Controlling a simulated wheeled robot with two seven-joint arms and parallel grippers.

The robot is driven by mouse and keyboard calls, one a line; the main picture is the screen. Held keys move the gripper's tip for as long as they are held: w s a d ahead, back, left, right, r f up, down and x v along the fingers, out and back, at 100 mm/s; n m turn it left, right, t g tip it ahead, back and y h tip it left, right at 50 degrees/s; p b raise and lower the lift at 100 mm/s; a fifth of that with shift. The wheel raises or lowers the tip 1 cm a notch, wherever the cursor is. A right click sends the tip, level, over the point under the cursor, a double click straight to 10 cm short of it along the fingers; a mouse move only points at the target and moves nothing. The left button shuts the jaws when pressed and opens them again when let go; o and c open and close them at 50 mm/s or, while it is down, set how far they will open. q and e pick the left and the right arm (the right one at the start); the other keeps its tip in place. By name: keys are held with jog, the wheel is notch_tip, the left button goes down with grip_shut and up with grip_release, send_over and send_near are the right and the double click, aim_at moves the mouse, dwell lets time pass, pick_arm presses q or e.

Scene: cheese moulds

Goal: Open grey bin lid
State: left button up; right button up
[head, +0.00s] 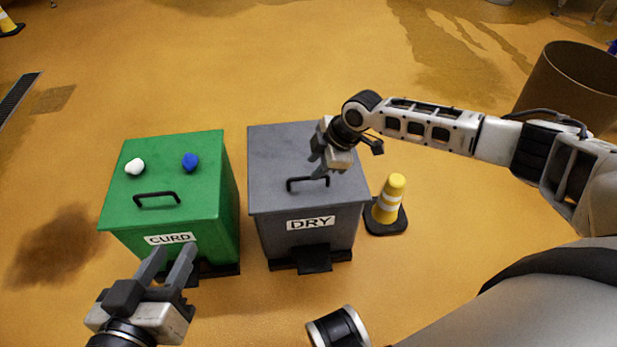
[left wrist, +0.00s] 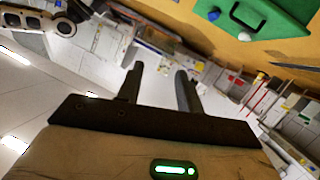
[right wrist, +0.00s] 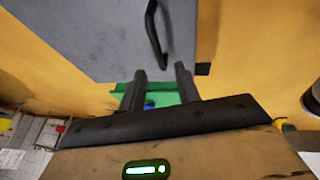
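The grey bin, labelled DRY, stands in the middle of the head view with its flat lid (head: 275,150) closed. A black bar handle (head: 307,184) sits near the lid's front edge; it also shows in the right wrist view (right wrist: 155,35). My right gripper (head: 318,168) is over the lid, close to the handle. In the right wrist view its fingers (right wrist: 160,78) are apart with nothing between them, and the handle lies past the fingertips. My left gripper (head: 171,255) is open and empty in front of the green bin, away from the grey one.
A green bin (head: 215,200) labelled CURD stands to the left, with a white ball (head: 134,167) and a blue ball (head: 190,161) on its lid. A yellow cone (head: 391,195) stands close right of the grey bin. A brown barrel (head: 575,85) is at far right. Floor behind is clear.

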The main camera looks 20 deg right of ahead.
aim_at(305, 177)
jog(key=b+x, duration=0.1)
jog(key=x, duration=0.3)
jog(key=shift+w+a+f, duration=0.1)
jog(key=shift+w+f, duration=0.1)
jog(key=shift+f, duration=0.15)
pick_arm(q)
jog(key=shift+w+d+r+n+h, duration=0.2)
jog(key=shift+d+r+n+h, duration=0.1)
jog(key=shift+n+h, duration=0.1)
jog(key=shift+r, duration=0.1)
